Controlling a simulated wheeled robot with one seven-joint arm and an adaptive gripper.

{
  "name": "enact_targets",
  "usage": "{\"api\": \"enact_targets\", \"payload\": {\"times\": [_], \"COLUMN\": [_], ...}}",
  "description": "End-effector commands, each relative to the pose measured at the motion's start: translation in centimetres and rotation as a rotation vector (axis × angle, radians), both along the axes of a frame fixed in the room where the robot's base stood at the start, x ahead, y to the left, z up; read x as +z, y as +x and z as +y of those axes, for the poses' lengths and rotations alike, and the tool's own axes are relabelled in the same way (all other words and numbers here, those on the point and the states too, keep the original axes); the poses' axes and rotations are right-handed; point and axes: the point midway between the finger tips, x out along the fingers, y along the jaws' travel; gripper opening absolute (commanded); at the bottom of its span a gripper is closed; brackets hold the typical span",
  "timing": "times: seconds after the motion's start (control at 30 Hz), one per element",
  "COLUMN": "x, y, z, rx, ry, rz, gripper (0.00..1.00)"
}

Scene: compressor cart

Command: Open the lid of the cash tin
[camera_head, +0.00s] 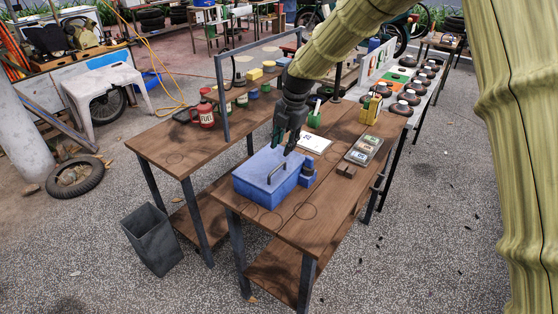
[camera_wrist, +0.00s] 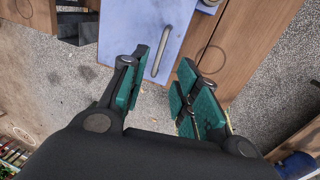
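The cash tin (camera_head: 262,192) is a blue box on the near end of the wooden table in the head view. Its lid (camera_head: 264,169) is down and carries a grey bar handle (camera_head: 277,174). In the wrist view the blue lid (camera_wrist: 125,28) is at the top, with the handle (camera_wrist: 174,48) running at a slant. My gripper (camera_head: 291,150) hangs above the tin's far right part. In the wrist view my gripper (camera_wrist: 160,92) has its green-padded fingers apart with nothing between them. The handle's lower end lies between the fingertips in that picture; I see no contact.
A blue-grey object (camera_head: 308,173) stands against the tin's right side. Behind are a white paper (camera_head: 314,142), a brown block (camera_head: 346,171) and a tray of notes (camera_head: 363,150). A dark bin (camera_head: 152,239) stands on the gravel at left. The table's front right corner is clear.

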Motion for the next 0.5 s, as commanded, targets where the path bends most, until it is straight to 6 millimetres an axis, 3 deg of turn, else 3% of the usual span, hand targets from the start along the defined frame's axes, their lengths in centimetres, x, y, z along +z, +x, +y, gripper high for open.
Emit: {"api": "enact_targets", "payload": {"times": [0.3,0.5], "x": [-4.9,-7.1], "y": [0.5,0.8], "z": [0.8,1.2], "rx": [-0.001,0.001], "ry": [-0.002,-0.001], "rz": [0.003,0.002], "gripper": [0.31,0.31]}}
